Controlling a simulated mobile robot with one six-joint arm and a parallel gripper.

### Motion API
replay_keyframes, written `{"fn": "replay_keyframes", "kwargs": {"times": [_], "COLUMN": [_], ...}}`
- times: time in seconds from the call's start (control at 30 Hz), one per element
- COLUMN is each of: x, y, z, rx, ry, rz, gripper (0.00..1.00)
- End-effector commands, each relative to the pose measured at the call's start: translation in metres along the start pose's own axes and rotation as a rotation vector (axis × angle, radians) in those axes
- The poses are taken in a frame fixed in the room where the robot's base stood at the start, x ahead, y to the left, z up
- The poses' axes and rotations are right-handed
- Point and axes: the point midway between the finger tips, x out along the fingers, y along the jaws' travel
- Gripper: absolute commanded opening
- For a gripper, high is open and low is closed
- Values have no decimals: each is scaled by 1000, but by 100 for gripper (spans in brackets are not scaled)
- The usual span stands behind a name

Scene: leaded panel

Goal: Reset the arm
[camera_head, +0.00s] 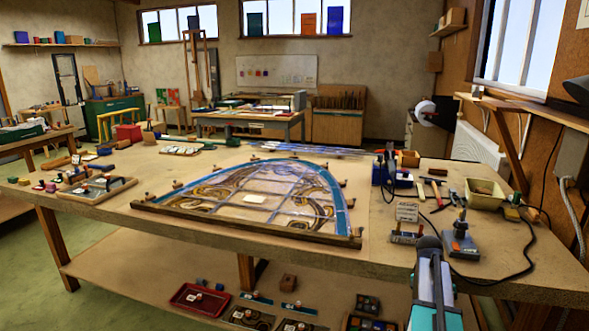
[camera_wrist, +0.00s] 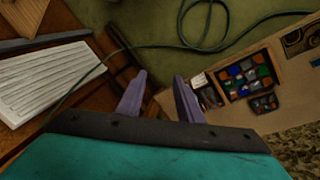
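My arm shows at the bottom right of the head view, in front of the bench's near edge. My gripper (camera_wrist: 160,97) shows in the wrist view with its two purple-grey fingers apart and nothing between them. It points down toward the floor and the lower shelf. Its fingertips are not visible in the head view. The leaded panel (camera_head: 255,199), an arched window with a blue border, lies flat on the workbench (camera_head: 385,255), to the left of my arm.
A soldering stand (camera_head: 460,243) with a cable and a yellow tub (camera_head: 484,194) stand on the bench near my arm. Below, the shelf holds a red tray (camera_head: 200,299). The wrist view shows a compartment box (camera_wrist: 243,74), a green cable (camera_wrist: 205,48) and a white radiator (camera_wrist: 45,82).

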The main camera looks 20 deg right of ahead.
Motion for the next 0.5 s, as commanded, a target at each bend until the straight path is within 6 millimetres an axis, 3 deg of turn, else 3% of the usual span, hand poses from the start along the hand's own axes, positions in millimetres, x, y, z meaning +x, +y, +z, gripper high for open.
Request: {"fn": "replay_keyframes", "kwargs": {"times": [0.2,0.5], "x": [48,111], "y": [-36,-71], "z": [60,147], "rx": [-173,-409], "ry": [-31,-75], "rz": [2,3], "gripper": [33,33]}}
